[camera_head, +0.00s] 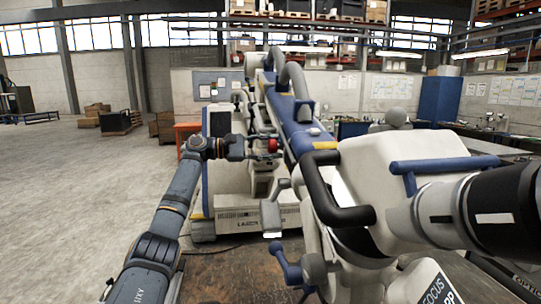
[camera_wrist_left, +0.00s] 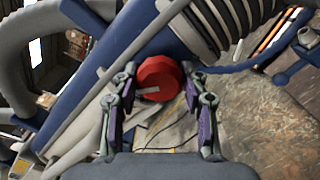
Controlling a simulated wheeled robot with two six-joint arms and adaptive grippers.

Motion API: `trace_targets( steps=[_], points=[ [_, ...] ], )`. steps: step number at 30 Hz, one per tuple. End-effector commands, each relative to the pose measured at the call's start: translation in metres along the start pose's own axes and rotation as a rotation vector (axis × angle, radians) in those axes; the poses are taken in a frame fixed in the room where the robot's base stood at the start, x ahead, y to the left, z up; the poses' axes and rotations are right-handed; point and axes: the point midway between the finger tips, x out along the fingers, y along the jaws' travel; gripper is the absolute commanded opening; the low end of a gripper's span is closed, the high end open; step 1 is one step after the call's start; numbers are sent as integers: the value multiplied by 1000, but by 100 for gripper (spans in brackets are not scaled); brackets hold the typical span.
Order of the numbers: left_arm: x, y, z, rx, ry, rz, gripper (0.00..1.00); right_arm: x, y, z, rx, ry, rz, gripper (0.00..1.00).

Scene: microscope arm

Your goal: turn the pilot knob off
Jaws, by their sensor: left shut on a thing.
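The red pilot knob (camera_head: 272,146) sits beside the blue-and-white microscope arm (camera_head: 287,112), near the middle of the head view. My left gripper (camera_head: 268,148) reaches it from the left. In the left wrist view, the red knob (camera_wrist_left: 160,77) lies between the two fingertips of my left gripper (camera_wrist_left: 158,80). The fingers are shut on its sides. A small pale bar shows on the knob's face, slightly tilted from level. The knob's mount is hidden behind it. My right gripper is not in view.
The large microscope head (camera_head: 375,175) with a black handle (camera_head: 325,190) fills the right foreground. A white wheeled cabinet (camera_head: 258,214) stands below the knob. Open concrete floor (camera_head: 80,200) lies to the left. Boxes (camera_head: 122,122) stand farther back.

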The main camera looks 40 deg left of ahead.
Motion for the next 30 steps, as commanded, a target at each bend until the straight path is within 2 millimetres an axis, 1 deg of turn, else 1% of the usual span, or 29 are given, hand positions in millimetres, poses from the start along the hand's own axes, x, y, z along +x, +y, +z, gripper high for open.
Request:
trace_targets(
  steps=[1,6,18,24,30],
  points=[
    [0,-3,-2,44,-2,0,13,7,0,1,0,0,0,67],
    [0,-2,-1,205,-1,1,13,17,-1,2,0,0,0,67],
    [0,-2,-1,545,-1,-1,13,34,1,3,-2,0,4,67],
    [0,-1,-1,660,-1,-2,13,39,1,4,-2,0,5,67],
    [0,-1,0,729,-1,-3,13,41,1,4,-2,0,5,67]
  ],
)
